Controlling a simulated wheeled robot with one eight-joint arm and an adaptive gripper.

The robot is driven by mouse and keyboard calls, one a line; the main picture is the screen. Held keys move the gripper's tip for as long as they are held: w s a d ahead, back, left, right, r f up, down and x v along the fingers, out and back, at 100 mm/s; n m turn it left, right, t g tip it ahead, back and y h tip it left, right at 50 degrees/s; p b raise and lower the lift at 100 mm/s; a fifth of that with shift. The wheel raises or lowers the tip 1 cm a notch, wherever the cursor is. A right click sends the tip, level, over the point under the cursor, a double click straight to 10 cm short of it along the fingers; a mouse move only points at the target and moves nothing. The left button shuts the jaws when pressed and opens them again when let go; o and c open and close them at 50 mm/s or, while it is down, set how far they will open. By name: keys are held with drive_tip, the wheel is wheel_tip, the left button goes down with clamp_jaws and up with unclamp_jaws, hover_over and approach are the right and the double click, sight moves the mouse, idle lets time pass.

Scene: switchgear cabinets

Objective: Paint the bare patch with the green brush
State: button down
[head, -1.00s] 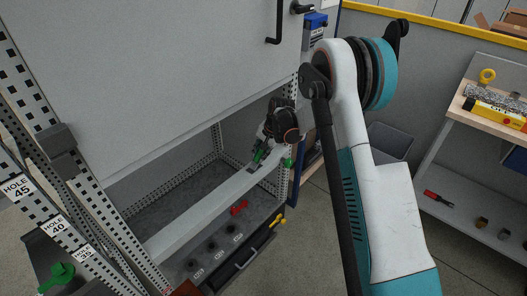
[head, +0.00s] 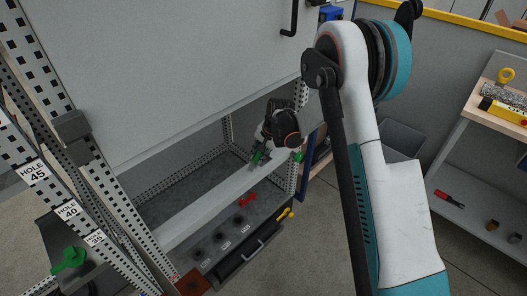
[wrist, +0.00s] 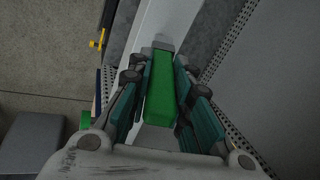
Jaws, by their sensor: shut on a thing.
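The green brush (wrist: 160,92) is in my gripper (wrist: 160,76), with its grey head pointing away, over the pale beam in the wrist view. The gripper is shut around its green handle. In the head view my gripper (head: 262,149) is low over the pale grey beam (head: 205,211) across the cabinet opening, towards its far end. The brush (head: 257,157) shows only as a small green piece there. I cannot tell whether its tip touches the beam. I cannot make out a distinct bare patch; it may be hidden beneath the brush or gripper.
A green piece (head: 298,156) is at the beam's far end. A red piece (head: 247,200) and a yellow one (head: 285,214) are near the drawer front. The large grey panel (head: 180,70) hangs above. Perforated posts (head: 107,220) stand left. A shelf (head: 475,222) stands right.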

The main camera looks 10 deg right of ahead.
drive_tip(key=w+d, duration=0.8)
drive_tip(key=d, duration=0.4)
drive_tip(key=shift+w, duration=0.4)
idle(1.1)
wheel_tip(320, 180, up, 6)
drive_tip(key=p, duration=0.2)
drive_tip(key=shift+p, duration=0.4)
idle(0.3)
wheel_tip(320, 180, up, 3)
drive_tip(key=shift+p, duration=0.7)
